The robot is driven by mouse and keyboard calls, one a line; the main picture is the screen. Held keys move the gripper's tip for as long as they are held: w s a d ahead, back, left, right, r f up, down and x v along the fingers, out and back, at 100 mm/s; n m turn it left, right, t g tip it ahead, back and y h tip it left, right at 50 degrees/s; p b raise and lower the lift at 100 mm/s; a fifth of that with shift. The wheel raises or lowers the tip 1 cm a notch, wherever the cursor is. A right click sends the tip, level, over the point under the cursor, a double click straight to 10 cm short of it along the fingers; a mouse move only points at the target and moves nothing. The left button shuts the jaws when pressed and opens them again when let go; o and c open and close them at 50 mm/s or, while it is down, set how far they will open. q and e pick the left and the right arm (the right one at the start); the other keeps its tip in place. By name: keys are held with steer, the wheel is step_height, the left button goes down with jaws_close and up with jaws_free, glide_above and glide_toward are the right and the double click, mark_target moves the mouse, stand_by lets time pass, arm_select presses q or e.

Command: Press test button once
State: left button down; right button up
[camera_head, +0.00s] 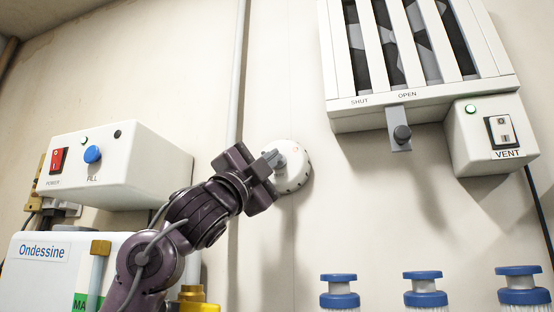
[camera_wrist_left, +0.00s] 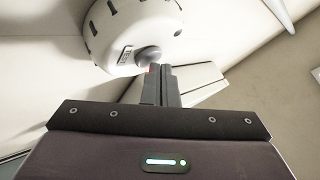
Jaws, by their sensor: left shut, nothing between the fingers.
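A round white alarm-like device (camera_head: 296,180) is fixed to the wall in the middle of the head view. In the left wrist view the same white device (camera_wrist_left: 115,22) shows a grey round button (camera_wrist_left: 147,55) and a small label reading what looks like "TEST". My left gripper (camera_head: 272,158) is shut and empty. Its fingertips are at the grey button, very close to it or touching; I cannot tell which. The fingers hide part of the button in the head view. My right gripper is not in view.
A vent box with slats (camera_head: 415,105) and a grey lever (camera_head: 400,135) hangs at upper right, beside a VENT switch (camera_head: 502,132). A white box with a red POWER switch (camera_head: 57,160) and blue FILL button (camera_head: 92,155) is at left. Blue-capped bottles (camera_head: 338,280) stand below.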

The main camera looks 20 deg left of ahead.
arm_select(q)
steer(key=shift+w, duration=0.1)
stand_by(0.3)
steer(key=shift+s+f+b, duration=0.15)
steer(key=shift+s+b, duration=0.3)
steer(key=shift+s, duration=0.25)
steer(key=shift+s, duration=0.15)
steer(key=s+b, duration=0.1)
steer(key=s, duration=0.3)
steer(key=shift+s+a+b, duration=0.1)
steer(key=shift+s+b, duration=0.3)
